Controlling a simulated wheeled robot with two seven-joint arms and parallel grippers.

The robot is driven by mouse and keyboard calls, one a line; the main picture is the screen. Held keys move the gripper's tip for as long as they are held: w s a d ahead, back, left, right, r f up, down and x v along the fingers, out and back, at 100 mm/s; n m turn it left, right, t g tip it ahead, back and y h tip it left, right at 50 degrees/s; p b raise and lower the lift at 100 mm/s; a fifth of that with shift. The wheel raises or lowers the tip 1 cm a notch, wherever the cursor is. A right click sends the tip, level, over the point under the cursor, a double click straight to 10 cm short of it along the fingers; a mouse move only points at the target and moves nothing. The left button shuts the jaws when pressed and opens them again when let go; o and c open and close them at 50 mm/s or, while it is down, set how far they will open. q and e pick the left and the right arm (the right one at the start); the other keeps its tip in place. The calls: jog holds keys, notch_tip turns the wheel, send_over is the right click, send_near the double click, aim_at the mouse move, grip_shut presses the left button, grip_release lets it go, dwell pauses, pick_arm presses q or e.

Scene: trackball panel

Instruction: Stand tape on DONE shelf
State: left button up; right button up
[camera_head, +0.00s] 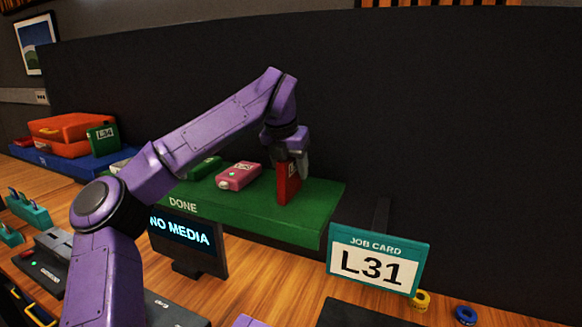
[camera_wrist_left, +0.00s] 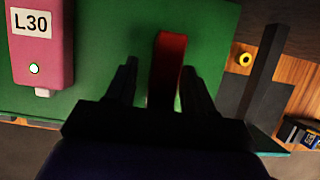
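The red tape (camera_head: 288,186) stands upright on the green DONE shelf (camera_head: 315,210), near its right end. Part of its label is hidden by my left gripper (camera_head: 293,160), which is over the tape's top. In the left wrist view the red tape (camera_wrist_left: 167,70) lies between the fingers of my left gripper (camera_wrist_left: 160,85). Green shows between the left finger and the tape, so the gripper looks open; the right finger is close to the tape. My right gripper is not in view.
A pink tape labelled L30 (camera_wrist_left: 40,50) and a green tape (camera_head: 205,167) lie on the shelf to the left. A job card reading L31 (camera_head: 375,268) stands in front at right. A NO MEDIA screen (camera_head: 187,240) stands below the shelf.

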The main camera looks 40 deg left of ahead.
pick_arm(q)
jog(key=shift+w+a, duration=0.1)
jog(key=shift+r, duration=0.15)
jog(key=v, duration=1.2)
